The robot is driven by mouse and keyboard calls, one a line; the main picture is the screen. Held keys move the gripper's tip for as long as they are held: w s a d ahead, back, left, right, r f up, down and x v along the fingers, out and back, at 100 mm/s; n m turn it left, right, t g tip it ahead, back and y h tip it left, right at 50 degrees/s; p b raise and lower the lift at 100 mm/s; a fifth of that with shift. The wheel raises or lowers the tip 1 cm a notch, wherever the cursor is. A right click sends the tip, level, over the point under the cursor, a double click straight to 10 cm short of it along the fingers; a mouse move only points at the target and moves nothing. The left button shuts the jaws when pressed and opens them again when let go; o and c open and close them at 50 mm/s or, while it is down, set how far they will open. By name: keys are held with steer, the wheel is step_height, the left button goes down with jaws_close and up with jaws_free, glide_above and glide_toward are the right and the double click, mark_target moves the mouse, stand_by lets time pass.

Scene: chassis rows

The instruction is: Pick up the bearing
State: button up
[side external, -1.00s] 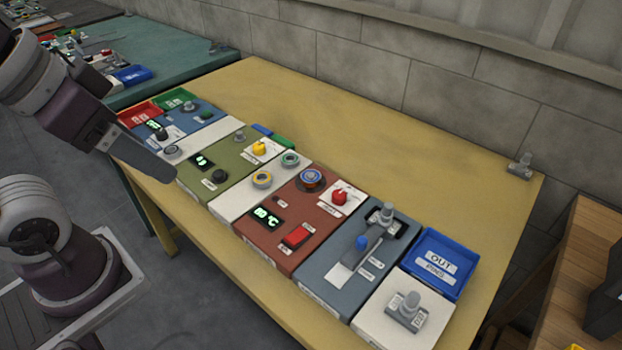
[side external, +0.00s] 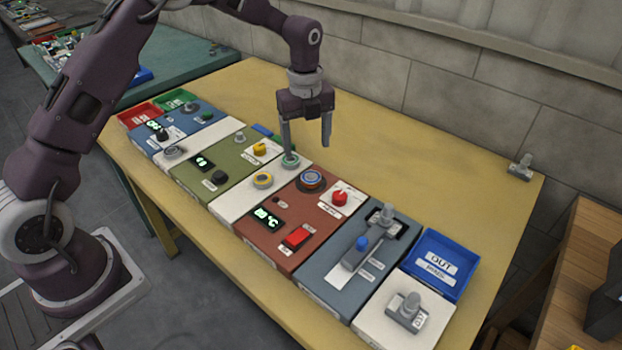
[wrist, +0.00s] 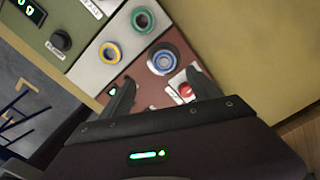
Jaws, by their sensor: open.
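In the wrist view the blue ring (wrist: 163,59) lies just beyond and between my fingertips, with the green ring (wrist: 143,20) and yellow ring (wrist: 110,52) farther out. My gripper (side external: 308,149) is open and empty, pointing down above the blue and green rings. A clear gap separates it from the blue ring.
A red knob (side external: 340,198) and red switch (side external: 297,236) sit near the blue ring. A grey-blue panel with a blue-knobbed lever (side external: 362,243) and a blue OUT tray (side external: 455,289) stand to the right. The yellow table (side external: 420,185) is clear behind the panels.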

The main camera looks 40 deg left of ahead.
mark_target(311, 176)
steer(key=shift+m, duration=0.6)
steer(key=f, duration=0.6)
steer(key=w+f, duration=0.1)
steer(key=f, duration=0.3)
steer(key=shift+d, duration=0.2)
jaws_close()
